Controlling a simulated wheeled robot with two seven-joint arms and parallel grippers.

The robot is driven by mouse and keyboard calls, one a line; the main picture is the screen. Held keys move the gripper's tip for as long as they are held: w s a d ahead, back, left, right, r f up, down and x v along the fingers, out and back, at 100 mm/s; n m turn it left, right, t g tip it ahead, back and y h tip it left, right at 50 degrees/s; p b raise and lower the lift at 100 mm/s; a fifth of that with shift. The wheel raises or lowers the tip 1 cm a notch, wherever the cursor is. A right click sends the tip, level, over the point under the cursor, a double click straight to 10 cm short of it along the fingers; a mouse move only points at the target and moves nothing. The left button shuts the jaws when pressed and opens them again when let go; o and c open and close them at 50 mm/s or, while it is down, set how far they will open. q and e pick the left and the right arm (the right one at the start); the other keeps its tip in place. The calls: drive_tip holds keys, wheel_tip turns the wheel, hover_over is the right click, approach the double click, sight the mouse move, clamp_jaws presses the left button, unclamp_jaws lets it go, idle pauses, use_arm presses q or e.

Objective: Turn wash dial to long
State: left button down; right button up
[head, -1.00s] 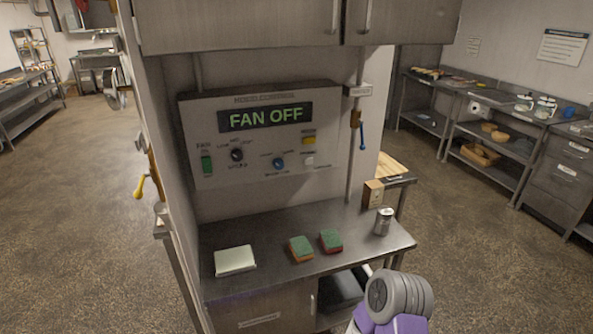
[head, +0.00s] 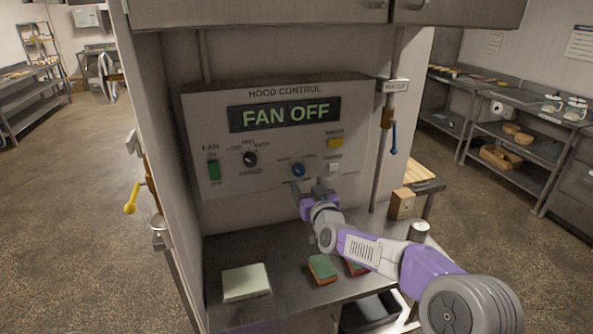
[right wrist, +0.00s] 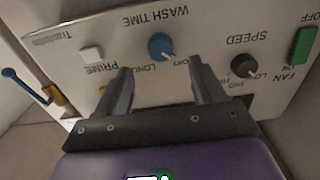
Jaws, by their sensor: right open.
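The blue wash dial (head: 298,170) is on the lower middle of the hood control panel (head: 225,108). In the right wrist view, upside down, the dial (right wrist: 160,46) sits under the WASH TIME label. My right gripper (head: 318,187) is open just below and right of the dial. In the wrist view its fingers (right wrist: 161,72) are spread on either side of the dial's line, apparently empty and short of it. My left gripper is not in view.
The black speed knob (head: 250,159) and green fan switch (head: 214,171) are left of the dial. The yellow button (head: 335,142) and white prime button (head: 334,167) are right of it. Sponges (head: 322,268) and a pale block (head: 246,281) lie on the counter below.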

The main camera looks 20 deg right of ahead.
sight(300, 172)
drive_tip(key=shift+w+a+p, duration=0.1)
drive_tip(key=shift+w+p, duration=0.35)
drive_tip(key=shift+w, duration=3.05)
drive_tip(key=c, duration=1.1)
drive_tip(key=shift+o, duration=0.2)
